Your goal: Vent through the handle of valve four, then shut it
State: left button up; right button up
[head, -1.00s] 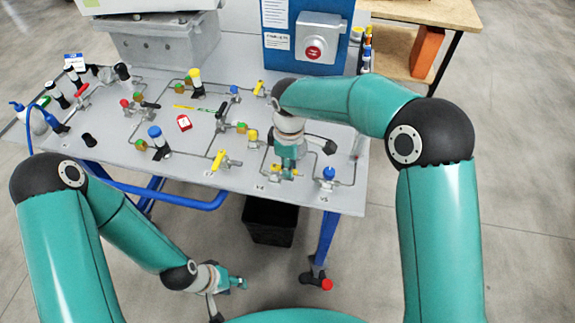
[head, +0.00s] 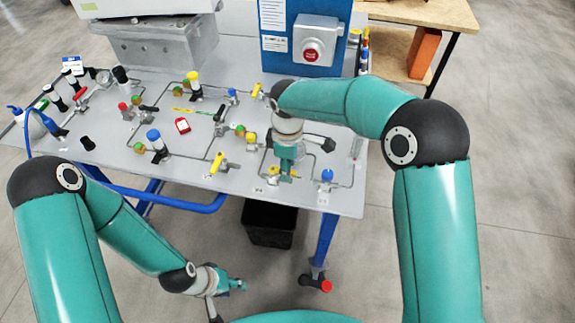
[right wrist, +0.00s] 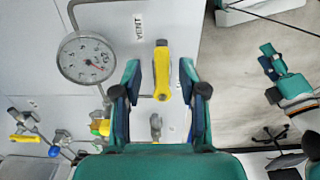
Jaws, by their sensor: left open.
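The yellow handle of a valve (right wrist: 161,70) lies between the two fingers of my right gripper (right wrist: 161,92) in the right wrist view. Gaps show on both sides, so the fingers are open and apart from it. A metal valve part (right wrist: 156,125) shows below the handle, and a label reading VENT stands beyond it. In the head view my right gripper (head: 283,168) points down at the bench by the V4 label (head: 258,189), with yellow showing on both sides and the valve mostly hidden. My left gripper (head: 236,285) is open and empty, low in front of the bench.
A round gauge (right wrist: 86,58) stands left of the handle in the right wrist view. A blue-topped valve (head: 327,176) at V5 and another yellow lever (head: 217,163) flank the right gripper on the bench (head: 225,182). A black bin (head: 270,222) stands below.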

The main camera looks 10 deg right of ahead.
notch_tip(320, 180, up, 12)
dwell(0.7)
jog(key=shift+f, duration=0.1)
dwell(0.3)
